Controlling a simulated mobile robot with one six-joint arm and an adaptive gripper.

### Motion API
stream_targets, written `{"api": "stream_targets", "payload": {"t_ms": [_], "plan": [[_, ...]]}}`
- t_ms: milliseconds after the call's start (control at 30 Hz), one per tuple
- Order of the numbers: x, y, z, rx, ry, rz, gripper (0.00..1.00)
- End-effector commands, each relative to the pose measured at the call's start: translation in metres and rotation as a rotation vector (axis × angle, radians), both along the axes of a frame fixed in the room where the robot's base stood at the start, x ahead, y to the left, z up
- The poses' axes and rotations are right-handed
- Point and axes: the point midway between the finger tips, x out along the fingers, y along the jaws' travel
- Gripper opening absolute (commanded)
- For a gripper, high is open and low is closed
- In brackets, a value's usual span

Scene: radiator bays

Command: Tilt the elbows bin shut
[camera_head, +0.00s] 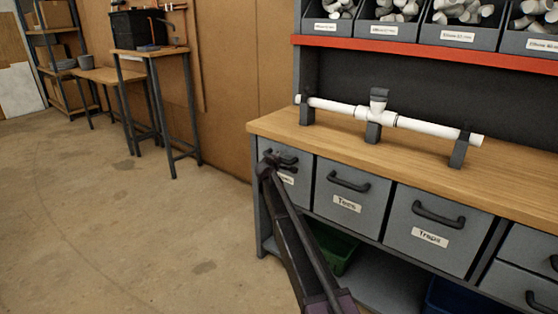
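The leftmost grey bin (302,189) under the workbench top has a dark bar handle (289,158) and a white label mostly hidden behind my arm. I cannot read the label, but the bin stands left of the ones marked Tees and Traps. Its front looks about in line with its neighbours; a small tilt would be hard to tell from here. My gripper (268,161) is at the bin's upper left, by the handle. My arm reaches up to it from the bottom of the picture. The fingers are too small and dark to show whether they are open or touching the handle.
The Tees bin (349,189) and Traps bin (438,229) stand to the right. A white pipe assembly (420,125) rests on dark supports on the bench top (290,124). A green crate (337,250) sits on the lower shelf. The floor to the left is clear.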

Motion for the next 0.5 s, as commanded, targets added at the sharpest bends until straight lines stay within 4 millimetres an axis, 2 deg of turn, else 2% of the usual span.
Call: {"api": "stream_targets", "payload": {"t_ms": [333, 500], "plan": [[0.0003, 0.0015, -0.0001, 0.001, 0.0, 0.002, 0.65], [-0.0064, 0.0024, 0.0022, 0.019, -0.001, 0.004, 0.65]]}}
